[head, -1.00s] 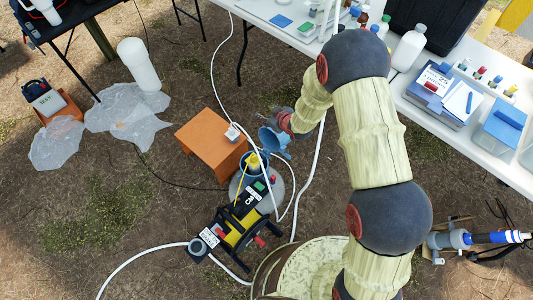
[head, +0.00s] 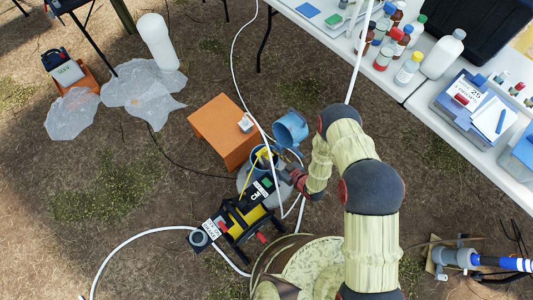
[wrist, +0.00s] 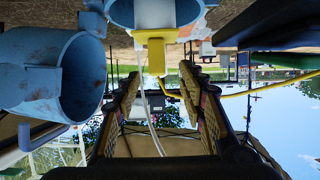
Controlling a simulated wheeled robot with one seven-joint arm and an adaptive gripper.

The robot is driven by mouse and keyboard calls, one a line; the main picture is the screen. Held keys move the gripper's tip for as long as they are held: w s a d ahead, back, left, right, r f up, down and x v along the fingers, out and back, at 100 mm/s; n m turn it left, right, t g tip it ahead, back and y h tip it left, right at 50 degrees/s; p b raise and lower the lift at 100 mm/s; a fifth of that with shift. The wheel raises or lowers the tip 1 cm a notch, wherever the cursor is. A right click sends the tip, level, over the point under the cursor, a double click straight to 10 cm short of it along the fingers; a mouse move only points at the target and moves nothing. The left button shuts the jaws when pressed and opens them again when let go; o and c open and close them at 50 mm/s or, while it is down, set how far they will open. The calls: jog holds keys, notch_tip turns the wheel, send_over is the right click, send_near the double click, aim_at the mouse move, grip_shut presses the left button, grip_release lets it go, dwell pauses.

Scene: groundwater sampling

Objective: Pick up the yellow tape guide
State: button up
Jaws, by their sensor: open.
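The yellow tape guide (wrist: 153,54) sits at the rim of the blue well pipe (wrist: 172,14) in the wrist view, which is upside down. A yellow tape runs off it to the right. In the head view the guide (head: 263,156) is a small yellow patch at the pipe (head: 256,163). My gripper (wrist: 159,80) is open and empty, its two fingers spread to either side of the guide's line. The guide appears just beyond the fingertips; I cannot tell the exact gap. In the head view my gripper (head: 287,176) is right of the pipe, partly hidden.
An open blue cap (head: 290,129) stands beside the pipe and looms left of my fingers in the wrist view (wrist: 52,75). An orange box (head: 222,130), white hoses and a white table (head: 405,88) are around.

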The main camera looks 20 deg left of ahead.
aim_at(266, 150)
jog(key=x, duration=0.2)
jog(key=b+x, duration=0.1)
jog(key=x, duration=0.1)
jog(key=b+x, duration=0.1)
jog(key=x, duration=0.1)
jog(key=shift+w+r, duration=0.2)
jog(key=shift+r, duration=0.15)
jog(key=shift+c, duration=1.2)
jog(key=c, duration=0.8)
grip_shut()
